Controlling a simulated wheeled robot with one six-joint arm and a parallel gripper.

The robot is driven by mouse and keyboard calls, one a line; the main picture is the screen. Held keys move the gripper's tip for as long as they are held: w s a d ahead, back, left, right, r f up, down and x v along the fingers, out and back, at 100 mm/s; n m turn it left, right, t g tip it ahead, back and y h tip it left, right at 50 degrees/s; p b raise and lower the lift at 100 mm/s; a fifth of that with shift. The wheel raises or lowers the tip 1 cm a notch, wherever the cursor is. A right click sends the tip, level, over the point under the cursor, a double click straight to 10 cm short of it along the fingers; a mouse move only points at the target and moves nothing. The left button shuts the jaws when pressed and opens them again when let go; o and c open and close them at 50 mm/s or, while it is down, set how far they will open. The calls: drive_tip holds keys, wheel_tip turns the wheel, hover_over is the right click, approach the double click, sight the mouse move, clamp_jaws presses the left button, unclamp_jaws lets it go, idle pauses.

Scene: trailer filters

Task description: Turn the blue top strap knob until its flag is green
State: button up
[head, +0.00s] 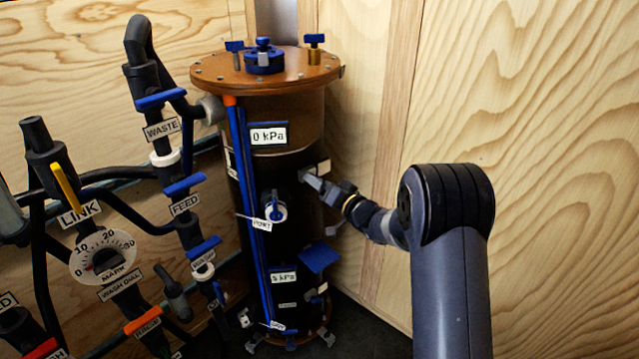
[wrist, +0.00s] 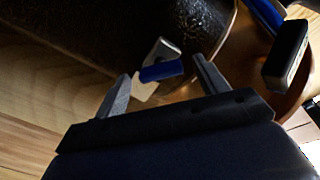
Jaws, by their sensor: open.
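The blue knob (wrist: 161,71) sits beside a grey metal bracket (wrist: 163,50) on the side of the dark cylinder (wrist: 120,25) in the wrist view. A pale cream flag (wrist: 144,89) shows next to the knob; I see no green on it. My gripper (wrist: 161,67) is open, with one finger on each side of the knob and gaps showing between. I cannot tell how deep the fingers reach. In the head view my gripper (head: 309,174) is at the right side of the cylinder, beside a small pale tag (head: 323,167); the knob is hidden there.
The cylinder has a copper-coloured lid (head: 215,76) with blue knobs. A blue-handled valve (head: 275,211) is on its front, and a blue plate (head: 319,257) sticks out below my gripper. Black pipes with valves stand left. A plywood wall (head: 540,90) is close on the right.

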drive_tip(key=shift+w+a, duration=0.3)
drive_tip(key=shift+w, duration=0.05)
drive_tip(key=c, duration=1)
drive_tip(key=shift+n, duration=0.3)
drive_tip(key=shift+n+b, duration=1.85)
drive_tip(key=shift+n, duration=0.75)
